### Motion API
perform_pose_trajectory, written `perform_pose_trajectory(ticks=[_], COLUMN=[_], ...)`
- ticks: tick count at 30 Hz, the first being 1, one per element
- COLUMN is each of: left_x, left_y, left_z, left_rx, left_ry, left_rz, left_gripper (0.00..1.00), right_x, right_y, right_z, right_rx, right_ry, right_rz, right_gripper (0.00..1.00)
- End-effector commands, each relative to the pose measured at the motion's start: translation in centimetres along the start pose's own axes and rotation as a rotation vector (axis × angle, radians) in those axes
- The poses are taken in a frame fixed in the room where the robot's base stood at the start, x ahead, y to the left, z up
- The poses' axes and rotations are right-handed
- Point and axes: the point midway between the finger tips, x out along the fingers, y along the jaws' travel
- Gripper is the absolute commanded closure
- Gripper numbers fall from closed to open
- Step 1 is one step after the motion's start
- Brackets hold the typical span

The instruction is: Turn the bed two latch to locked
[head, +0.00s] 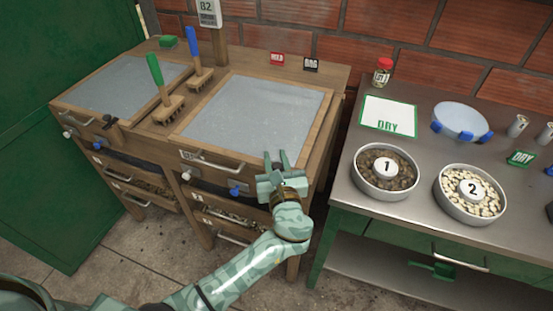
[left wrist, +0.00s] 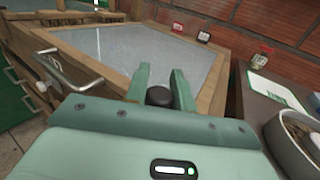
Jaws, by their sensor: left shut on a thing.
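Bed two (head: 245,125) is the right wooden bed with a grey top; it also shows in the left wrist view (left wrist: 120,50). My left gripper (head: 277,162) is at its front right corner. In the left wrist view my left gripper (left wrist: 159,82) has its two green fingers on either side of a dark round knob, the bed two latch (left wrist: 159,96). The gripper is shut on this latch. In the head view the gripper hides the latch, and its turn position cannot be told. My right gripper is not in view.
Bed one (head: 120,85) stands left, with a dark latch (head: 110,122) at its front. Green (head: 155,70) and blue (head: 193,45) rakes stand between. The metal table (head: 415,200) at right holds bowls. A drawer handle (head: 212,162) sticks out left of my gripper.

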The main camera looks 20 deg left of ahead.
Motion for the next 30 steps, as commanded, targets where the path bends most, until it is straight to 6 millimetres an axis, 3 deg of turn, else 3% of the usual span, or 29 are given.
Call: perform_pose_trajectory(ticks=[14,15,17,30], left_x=[0.13,0.13,0.12,0.54], left_y=[0.02,0.02,0.02,0.48], left_z=[0.31,0.31,0.3,0.23], left_rx=[-0.003,-0.003,-0.003,0.0], left_ry=[-0.006,-0.006,-0.006,-0.003], left_rz=[0.015,0.015,0.015,0.013], left_gripper=[0.98,0.69,0.56,0.56], right_x=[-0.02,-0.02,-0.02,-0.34], right_y=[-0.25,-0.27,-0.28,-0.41], right_z=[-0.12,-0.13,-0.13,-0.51], right_rx=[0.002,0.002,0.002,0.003], right_ry=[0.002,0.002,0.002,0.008], right_rz=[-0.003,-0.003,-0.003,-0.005], right_gripper=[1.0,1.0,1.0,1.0])
